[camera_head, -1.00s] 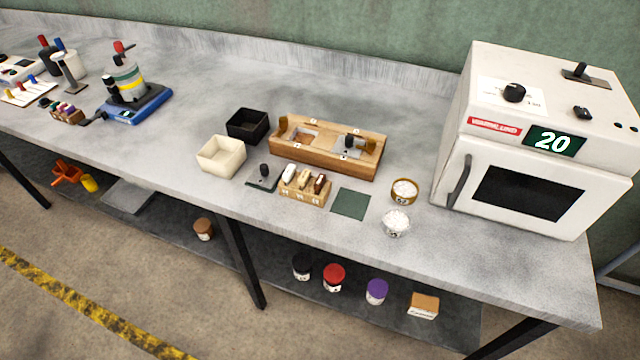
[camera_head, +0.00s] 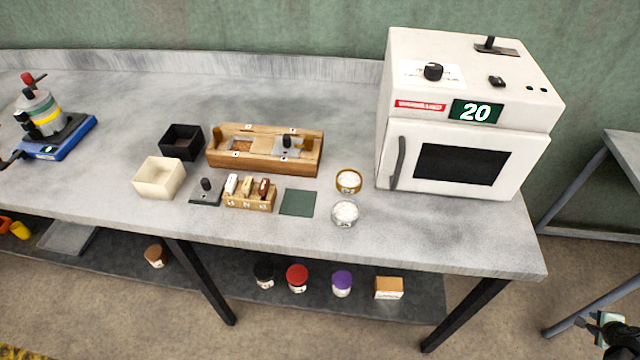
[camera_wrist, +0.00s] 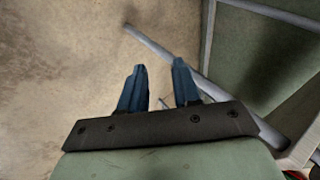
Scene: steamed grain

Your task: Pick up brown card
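The brown card (camera_head: 264,188) stands upright in the right slot of a small wooden holder (camera_head: 249,203) on the bench. A tan card (camera_head: 248,186) and a white card (camera_head: 232,183) stand beside it to the left. My gripper (camera_head: 590,322) is at the lower right edge of the head view, far from the holder and off the bench. In the wrist view my gripper (camera_wrist: 160,70) has its two blue fingers apart with nothing between them, above the floor. The card is not in the wrist view.
Behind the holder is a long wooden block (camera_head: 265,163) with wells. A dark green square (camera_head: 298,203), two bowls of white grains (camera_head: 348,181) (camera_head: 345,212) and a white oven (camera_head: 455,165) reading 20 lie to the right. Cream (camera_head: 158,179) and black (camera_head: 181,142) boxes stand left.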

